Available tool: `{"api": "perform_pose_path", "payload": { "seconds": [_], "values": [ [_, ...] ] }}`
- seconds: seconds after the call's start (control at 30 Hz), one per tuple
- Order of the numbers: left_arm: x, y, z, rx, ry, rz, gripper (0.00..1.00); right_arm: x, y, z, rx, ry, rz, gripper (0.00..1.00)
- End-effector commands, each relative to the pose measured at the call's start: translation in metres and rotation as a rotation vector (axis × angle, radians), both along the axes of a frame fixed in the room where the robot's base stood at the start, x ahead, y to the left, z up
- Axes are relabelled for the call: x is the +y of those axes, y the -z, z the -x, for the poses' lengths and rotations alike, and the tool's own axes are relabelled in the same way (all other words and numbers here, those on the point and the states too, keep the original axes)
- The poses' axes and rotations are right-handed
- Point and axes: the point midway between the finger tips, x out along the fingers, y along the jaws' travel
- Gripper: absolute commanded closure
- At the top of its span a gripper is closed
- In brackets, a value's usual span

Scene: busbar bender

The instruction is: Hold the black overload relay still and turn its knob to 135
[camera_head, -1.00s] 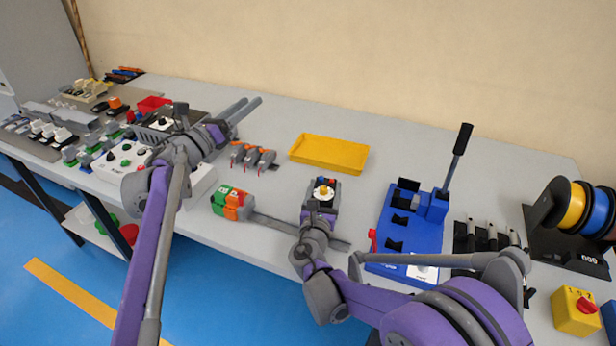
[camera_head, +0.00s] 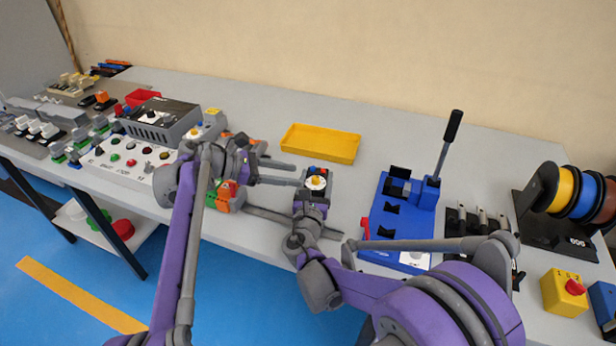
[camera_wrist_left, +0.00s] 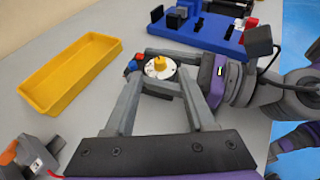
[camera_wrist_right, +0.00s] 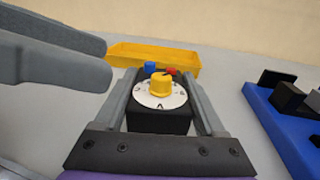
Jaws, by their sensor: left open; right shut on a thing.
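The black overload relay (camera_wrist_right: 158,122) stands on the table with a white dial (camera_wrist_right: 176,97) and a yellow knob (camera_wrist_right: 161,84) on top. A blue and a red button sit at its far edge. My right gripper (camera_wrist_right: 155,95) is shut on the relay, one finger along each side. In the head view the relay (camera_head: 315,186) is in the table's middle. My left gripper (camera_head: 296,174) is open and points right, its fingertips just left of the relay. In the left wrist view the yellow knob (camera_wrist_left: 160,63) shows between the far ends of its fingers. The dial numbers are too small to read.
A yellow tray (camera_head: 320,143) lies behind the relay. A blue bender (camera_head: 400,220) with an upright lever stands to the right. An orange and green connector block (camera_head: 226,196) is below my left wrist. A grey box and a control panel (camera_head: 130,160) stand at left.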

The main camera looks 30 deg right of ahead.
Motion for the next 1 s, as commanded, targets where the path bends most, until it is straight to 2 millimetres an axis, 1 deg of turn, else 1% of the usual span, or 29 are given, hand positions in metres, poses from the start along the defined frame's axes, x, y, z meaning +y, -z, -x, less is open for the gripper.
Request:
{"api": "perform_pose_path", "payload": {
  "seconds": [0.03, 0.1, 0.3, 0.43, 0.7, 0.77, 0.9, 0.97, 1.0],
  "values": [
    [-0.010, 0.004, 0.003, -0.001, 0.001, 0.000, 0.45, 0.000, 0.000, 0.000, 0.000, 0.000, 0.000, 1.00],
    [-0.022, 0.009, 0.006, 0.000, 0.002, 0.001, 0.45, 0.000, 0.000, 0.000, 0.000, 0.000, 0.000, 1.00],
    [-0.044, 0.019, 0.012, 0.000, 0.000, 0.001, 0.45, 0.000, 0.000, 0.000, 0.000, 0.000, 0.000, 1.00],
    [-0.050, 0.021, 0.013, 0.000, -0.002, 0.000, 0.45, 0.000, 0.000, 0.000, 0.000, 0.000, 0.000, 1.00],
    [-0.051, 0.022, 0.013, 0.000, -0.002, 0.001, 0.45, 0.000, 0.000, 0.000, 0.000, 0.000, 0.000, 1.00],
    [-0.051, 0.022, 0.013, 0.000, -0.002, 0.001, 0.54, 0.000, 0.000, 0.000, 0.000, 0.000, 0.000, 1.00],
    [-0.051, 0.022, 0.013, 0.000, -0.002, 0.001, 0.79, 0.000, 0.000, 0.000, 0.000, 0.000, 0.000, 1.00],
    [-0.051, 0.022, 0.013, 0.000, -0.002, 0.001, 0.90, 0.000, 0.000, 0.000, 0.000, 0.000, 0.000, 1.00],
    [-0.051, 0.022, 0.013, 0.000, -0.002, 0.001, 0.97, 0.000, 0.000, 0.000, 0.000, 0.000, 0.000, 1.00]
  ]
}}
